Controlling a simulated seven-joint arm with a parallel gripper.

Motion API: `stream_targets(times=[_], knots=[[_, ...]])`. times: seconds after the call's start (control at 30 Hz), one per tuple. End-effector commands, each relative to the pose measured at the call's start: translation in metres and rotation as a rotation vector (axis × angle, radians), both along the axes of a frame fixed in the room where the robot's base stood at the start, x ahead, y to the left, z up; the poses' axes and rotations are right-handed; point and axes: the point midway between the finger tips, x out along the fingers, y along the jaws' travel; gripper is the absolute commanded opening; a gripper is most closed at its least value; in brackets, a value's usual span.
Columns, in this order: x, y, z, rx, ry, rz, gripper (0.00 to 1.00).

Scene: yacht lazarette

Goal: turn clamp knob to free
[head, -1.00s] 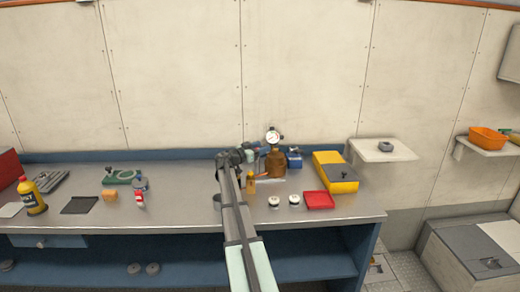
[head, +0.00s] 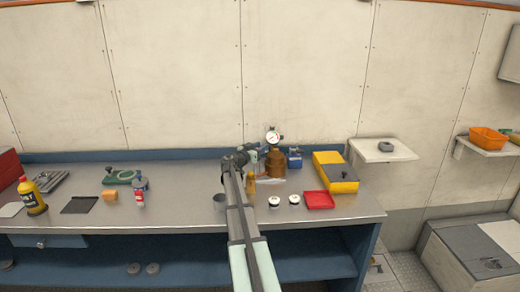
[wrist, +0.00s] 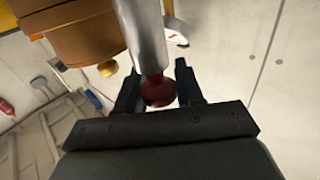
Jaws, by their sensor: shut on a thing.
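The dark red clamp knob (wrist: 158,92) sits between the two fingers of my gripper (wrist: 157,84) in the wrist view, and the gripper is shut on it. A silver cylinder (wrist: 142,35) meets the knob. A brown-orange body (wrist: 88,28) is beside the cylinder, with a small brass knob (wrist: 107,68) under it. In the head view the brown unit (head: 275,163) stands at the back of the bench with a round white gauge (head: 273,137) above it. My gripper (head: 257,152) is at its left side there, small and partly hidden by my arm.
A blue box (head: 294,160) is behind.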

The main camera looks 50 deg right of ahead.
Motion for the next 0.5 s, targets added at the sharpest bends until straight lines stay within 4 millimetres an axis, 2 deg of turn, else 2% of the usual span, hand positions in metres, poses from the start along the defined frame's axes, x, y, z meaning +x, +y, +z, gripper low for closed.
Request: stream_targets(times=[0.23,0.43,0.5], knots=[[0.0011,0.0005,0.0003,0.000,-0.002,0.153,0.06],[0.0037,0.0008,0.0003,0.000,-0.002,0.205,0.06],[0.0040,0.0007,0.0005,-0.001,-0.001,0.207,0.03]])
